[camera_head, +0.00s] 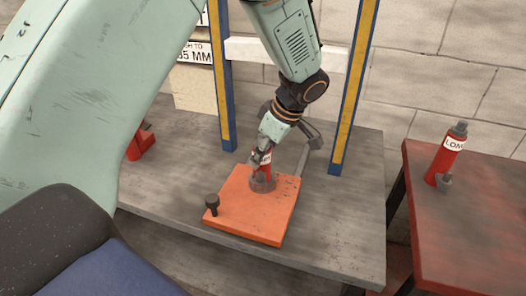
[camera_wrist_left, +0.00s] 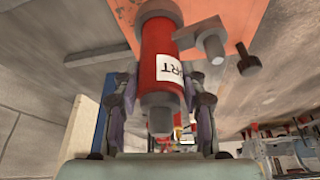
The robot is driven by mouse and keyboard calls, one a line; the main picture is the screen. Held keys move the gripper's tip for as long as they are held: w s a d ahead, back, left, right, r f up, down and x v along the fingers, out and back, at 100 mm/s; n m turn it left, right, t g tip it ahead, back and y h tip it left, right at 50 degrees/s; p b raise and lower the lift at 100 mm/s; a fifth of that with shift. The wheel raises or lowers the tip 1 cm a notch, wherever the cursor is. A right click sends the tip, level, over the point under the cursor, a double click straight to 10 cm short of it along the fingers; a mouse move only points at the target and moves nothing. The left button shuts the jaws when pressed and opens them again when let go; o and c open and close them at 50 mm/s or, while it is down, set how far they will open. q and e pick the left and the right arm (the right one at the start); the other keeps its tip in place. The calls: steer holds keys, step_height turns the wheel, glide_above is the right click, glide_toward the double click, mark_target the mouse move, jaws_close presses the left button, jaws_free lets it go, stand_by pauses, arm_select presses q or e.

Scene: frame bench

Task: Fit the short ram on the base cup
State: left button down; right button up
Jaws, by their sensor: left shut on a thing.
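The short ram is a red cylinder with a white label and grey ends. It stands about upright in the head view (camera_head: 264,168) and fills the middle of the left wrist view (camera_wrist_left: 160,55). My left gripper (camera_head: 262,157) is shut on it, with one finger on each side in the wrist view. The base cup (camera_head: 262,185) is a grey ring on the orange base plate (camera_head: 250,218). The ram's lower end is at the cup's mouth; I cannot tell how deep it sits. My right gripper is not in view.
A dark knob (camera_head: 211,203) stands on the plate's left corner. Blue and yellow posts (camera_head: 354,90) rise behind the plate. Another red object (camera_head: 141,144) is at left. The grey bench is clear in front.

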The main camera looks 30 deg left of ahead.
arm_select(q)
steer(key=shift+f+b, duration=0.45)
steer(key=shift+f, duration=0.1)
steer(key=c, duration=0.8)
jaws_free()
steer(key=shift+o, duration=0.6)
steer(key=shift+f, duration=0.15)
steer(key=v, duration=1.2)
steer(key=shift+d, duration=0.1)
